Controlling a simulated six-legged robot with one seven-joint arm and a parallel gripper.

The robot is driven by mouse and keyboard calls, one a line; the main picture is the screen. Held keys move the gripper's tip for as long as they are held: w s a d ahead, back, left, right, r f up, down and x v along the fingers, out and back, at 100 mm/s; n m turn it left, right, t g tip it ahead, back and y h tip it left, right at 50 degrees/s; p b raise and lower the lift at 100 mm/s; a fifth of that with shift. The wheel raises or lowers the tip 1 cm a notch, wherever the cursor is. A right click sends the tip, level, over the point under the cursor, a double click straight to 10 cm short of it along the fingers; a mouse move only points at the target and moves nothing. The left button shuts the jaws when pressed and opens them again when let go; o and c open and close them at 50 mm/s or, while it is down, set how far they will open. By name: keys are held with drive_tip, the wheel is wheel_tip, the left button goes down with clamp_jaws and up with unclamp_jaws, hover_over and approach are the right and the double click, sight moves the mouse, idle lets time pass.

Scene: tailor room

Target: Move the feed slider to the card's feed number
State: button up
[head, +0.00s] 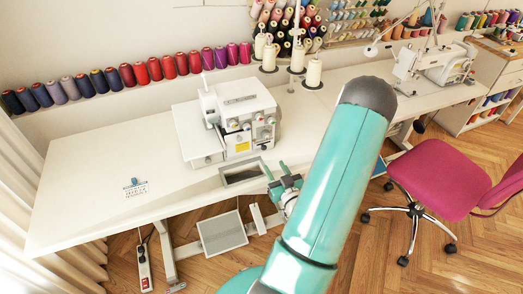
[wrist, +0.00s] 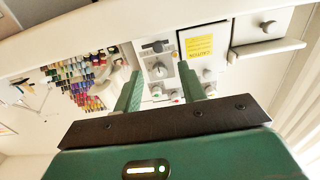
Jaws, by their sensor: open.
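A white overlock sewing machine (head: 236,112) stands on the white table, with dials and a yellow label on its front. A small card (head: 137,189) with a blue clip lies on the table at the left; its print is too small to read. My gripper (head: 276,170) is open and empty at the table's front edge, in front and to the right of the machine. In the wrist view the machine's front panel (wrist: 218,65), with knobs and a yellow caution label (wrist: 198,45), shows beyond my spread fingers (wrist: 159,70). I cannot tell which control is the feed slider.
A dark-framed recess (head: 243,173) lies in the tabletop before the machine. Thread cones (head: 298,55) stand behind it. A pink chair (head: 440,180) and a second sewing machine (head: 435,65) are at the right. The table's left part is mostly clear.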

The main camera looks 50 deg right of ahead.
sight(265, 148)
drive_tip(key=x, duration=0.9)
drive_tip(key=shift+w+d, duration=0.25)
clamp_jaws()
